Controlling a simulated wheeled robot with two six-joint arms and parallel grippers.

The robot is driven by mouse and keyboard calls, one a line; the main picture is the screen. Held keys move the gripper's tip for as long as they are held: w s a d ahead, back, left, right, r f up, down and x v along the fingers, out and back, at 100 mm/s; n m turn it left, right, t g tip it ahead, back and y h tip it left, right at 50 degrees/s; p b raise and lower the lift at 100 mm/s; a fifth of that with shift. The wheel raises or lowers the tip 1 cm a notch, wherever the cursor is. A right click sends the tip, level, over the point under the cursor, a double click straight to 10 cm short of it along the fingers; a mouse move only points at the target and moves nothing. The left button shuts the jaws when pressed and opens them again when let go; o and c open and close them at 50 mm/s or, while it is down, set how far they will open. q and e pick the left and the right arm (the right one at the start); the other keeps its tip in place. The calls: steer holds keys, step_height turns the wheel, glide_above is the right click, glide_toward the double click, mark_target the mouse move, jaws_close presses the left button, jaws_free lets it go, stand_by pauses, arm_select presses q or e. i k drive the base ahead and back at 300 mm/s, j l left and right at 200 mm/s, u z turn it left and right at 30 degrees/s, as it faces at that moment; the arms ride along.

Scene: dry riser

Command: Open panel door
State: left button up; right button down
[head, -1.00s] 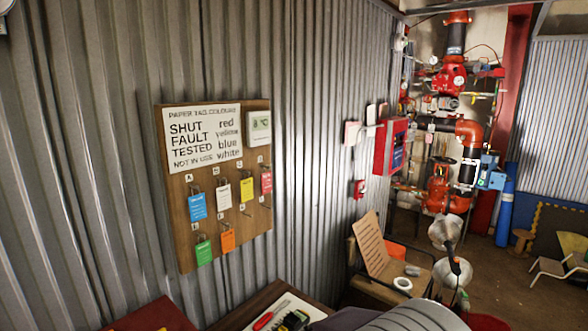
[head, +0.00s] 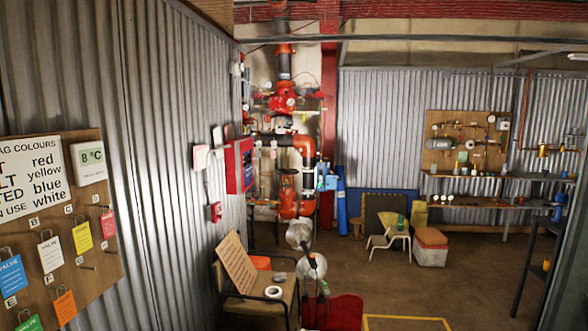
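The red panel box (head: 239,165) hangs on the corrugated metal wall at the left of centre in the head view. I see it at an angle, and its front looks shut. A small dark area shows on its front, but the latch or handle is too small to make out. Neither my left nor my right gripper is in view.
Red riser pipes (head: 305,148) rise behind. Open floor lies to the right.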

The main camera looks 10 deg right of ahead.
mark_target(245, 175)
steer(key=l+z, duration=0.2)
steer(key=l, duration=0.15)
steer(key=i+l+z, duration=0.25)
steer(key=l+z, duration=0.2)
steer(key=l, duration=0.25)
steer(key=i+l+z, duration=0.75)
steer(key=i, duration=0.25)
steer(key=i+l+z, duration=0.35)
steer(key=i, duration=0.2)
steer(key=i+j+u, duration=0.15)
steer(key=i+u, duration=0.3)
steer(key=i, duration=0.2)
steer(key=i+l+u, duration=0.1)
steer(key=i+u, duration=0.3)
steer(key=i, duration=0.25)
steer(key=i+l+u, duration=0.3)
steer(key=i+u, duration=0.15)
steer(key=i, duration=0.15)
steer(key=i+j+u, duration=0.25)
steer(key=i, duration=0.3)
steer(key=i+u, duration=0.25)
steer(key=i, duration=0.3)
steer(key=i+l+u, duration=0.1)
steer(key=i+u, duration=0.15)
steer(key=i, duration=0.35)
steer(key=i+l+u, duration=0.3)
steer(key=i, duration=0.25)
steer(key=i+l+u, duration=0.25)
steer(key=i, duration=0.3)
